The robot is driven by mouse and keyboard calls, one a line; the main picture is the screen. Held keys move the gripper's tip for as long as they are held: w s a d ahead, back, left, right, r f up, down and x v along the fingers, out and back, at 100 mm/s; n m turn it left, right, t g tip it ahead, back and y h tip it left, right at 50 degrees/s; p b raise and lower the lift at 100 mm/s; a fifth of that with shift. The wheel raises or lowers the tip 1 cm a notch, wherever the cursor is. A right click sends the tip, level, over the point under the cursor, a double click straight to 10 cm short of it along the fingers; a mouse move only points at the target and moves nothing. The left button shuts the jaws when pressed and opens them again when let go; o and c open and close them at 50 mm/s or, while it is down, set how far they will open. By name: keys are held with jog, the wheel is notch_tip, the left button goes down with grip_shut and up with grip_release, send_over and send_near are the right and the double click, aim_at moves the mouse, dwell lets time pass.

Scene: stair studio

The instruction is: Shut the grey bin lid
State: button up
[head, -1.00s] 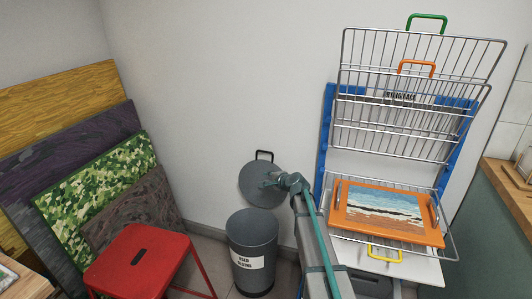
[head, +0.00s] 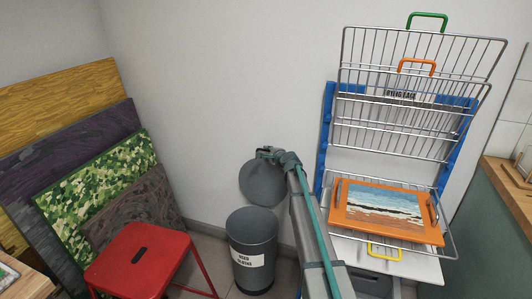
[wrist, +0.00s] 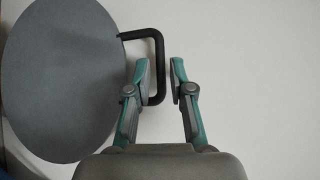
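The grey bin (head: 252,235) stands on the floor with its mouth open. Its round grey lid (head: 263,184) is raised upright behind and above the rim; it also shows in the wrist view (wrist: 60,80). My gripper (head: 266,152) is at the lid's top edge. In the wrist view my gripper (wrist: 160,78) is open, with the dark lid handle (wrist: 159,60) between its two fingers. The left finger is inside the handle loop and the right finger is outside. A gap shows between the bar and the right finger. In the head view my gripper mostly hides the handle.
A red stool (head: 140,255) stands left of the bin, with several panels (head: 95,185) leaning on the wall. A wire drying rack (head: 410,110) holding an orange-framed picture (head: 385,212) stands to the right. The wall above the lid is clear.

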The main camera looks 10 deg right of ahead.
jog(key=shift+w+a+f, duration=0.15)
jog(key=shift+w+f, duration=0.05)
jog(key=shift+w, duration=0.5)
grip_shut()
jog(key=shift+s+a, duration=0.1)
